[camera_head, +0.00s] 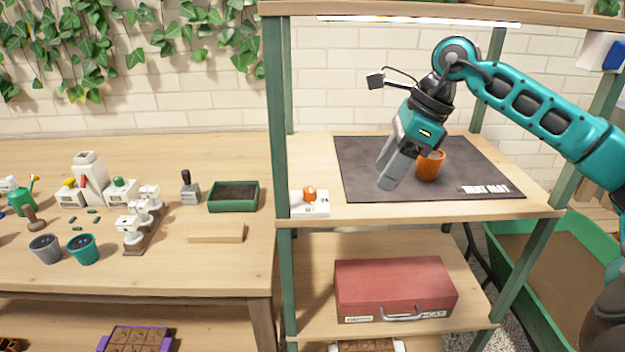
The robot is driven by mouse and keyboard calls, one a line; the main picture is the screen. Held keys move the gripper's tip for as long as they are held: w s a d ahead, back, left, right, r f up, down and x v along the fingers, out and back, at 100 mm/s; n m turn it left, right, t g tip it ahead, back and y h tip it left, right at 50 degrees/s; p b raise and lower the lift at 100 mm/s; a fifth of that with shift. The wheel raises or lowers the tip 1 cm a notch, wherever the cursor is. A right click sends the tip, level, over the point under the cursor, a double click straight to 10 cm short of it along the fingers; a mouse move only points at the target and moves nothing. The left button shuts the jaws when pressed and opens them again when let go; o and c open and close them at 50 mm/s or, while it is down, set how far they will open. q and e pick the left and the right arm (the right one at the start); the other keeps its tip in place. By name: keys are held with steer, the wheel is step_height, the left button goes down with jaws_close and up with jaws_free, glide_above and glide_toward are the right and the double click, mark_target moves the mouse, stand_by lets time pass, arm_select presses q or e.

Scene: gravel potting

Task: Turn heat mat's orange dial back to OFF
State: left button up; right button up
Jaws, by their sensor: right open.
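The orange dial (309,194) sits on a small white control box (316,209) at the front left corner of the shelf's upper board. The dial's setting is too small to read. The black heat mat (365,165) lies flat to the right of the box. My right gripper (388,178) is open and points down over the left part of the mat, above and to the right of the dial and apart from it. My left gripper is not in view.
An orange pot (430,165) stands on the mat just behind my right gripper. A green shelf post (278,130) rises left of the dial box. A red toolbox (393,287) is on the shelf below. The left bench holds a green tray (234,208) and a wooden block (216,233).

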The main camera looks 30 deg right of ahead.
steer(key=p, duration=0.3)
glide_above(311, 189)
steer(key=s+d, duration=0.1)
steer(key=d, duration=0.1)
steer(key=shift+s+a+r, duration=0.15)
steer(key=shift+s+r, duration=0.05)
steer(key=x, duration=0.4)
steer(key=shift+w+a+f, duration=0.1)
steer(key=shift+w+f, duration=0.05)
steer(key=shift+f, duration=0.45)
steer(key=shift+c, duration=0.4)
steer(key=shift+c, duration=0.8)
jaws_close()
